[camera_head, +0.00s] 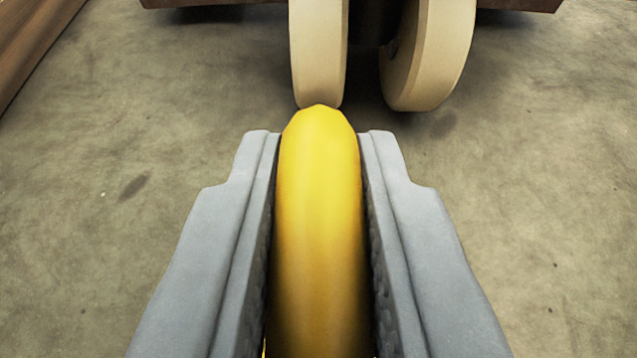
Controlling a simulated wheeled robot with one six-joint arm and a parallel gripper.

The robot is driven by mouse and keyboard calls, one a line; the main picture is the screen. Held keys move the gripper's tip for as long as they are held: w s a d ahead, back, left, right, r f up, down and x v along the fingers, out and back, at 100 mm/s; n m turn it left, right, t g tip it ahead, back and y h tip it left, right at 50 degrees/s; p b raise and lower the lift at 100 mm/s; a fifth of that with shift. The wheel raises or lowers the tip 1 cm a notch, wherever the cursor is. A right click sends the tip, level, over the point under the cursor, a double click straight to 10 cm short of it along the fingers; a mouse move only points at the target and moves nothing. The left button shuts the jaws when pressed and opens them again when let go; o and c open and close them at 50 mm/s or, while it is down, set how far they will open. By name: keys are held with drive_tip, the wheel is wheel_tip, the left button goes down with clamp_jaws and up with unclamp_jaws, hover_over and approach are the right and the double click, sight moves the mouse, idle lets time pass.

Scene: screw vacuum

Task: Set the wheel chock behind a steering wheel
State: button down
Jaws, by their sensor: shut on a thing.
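My gripper (319,150) has its two grey fingers shut on a yellow wheel chock (319,230) in the middle of the picture. The chock's rounded far tip points ahead, past the fingertips. Two cream-coloured wheels hang under a dark reddish body at the top: a left wheel (318,50) and a right wheel (428,55). The chock's tip meets the bottom of the left wheel in the picture; I cannot tell whether they touch. The chock's lower part is hidden between the fingers and by the frame edge.
The concrete floor (130,180) is bare on both sides of my gripper. A brown wooden edge (35,35) runs along the upper left. The underside edge of the reddish body (515,5) spans the top. A dark shadow lies under the wheels.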

drive_tip(key=w+f, duration=0.1)
drive_tip(key=w, duration=0.9)
drive_tip(key=shift+w+a+f, duration=0.2)
drive_tip(key=shift+a, duration=0.2)
idle(0.4)
drive_tip(key=c, duration=1.3)
unclamp_jaws()
drive_tip(key=shift+f, duration=0.15)
drive_tip(key=v, duration=1.2)
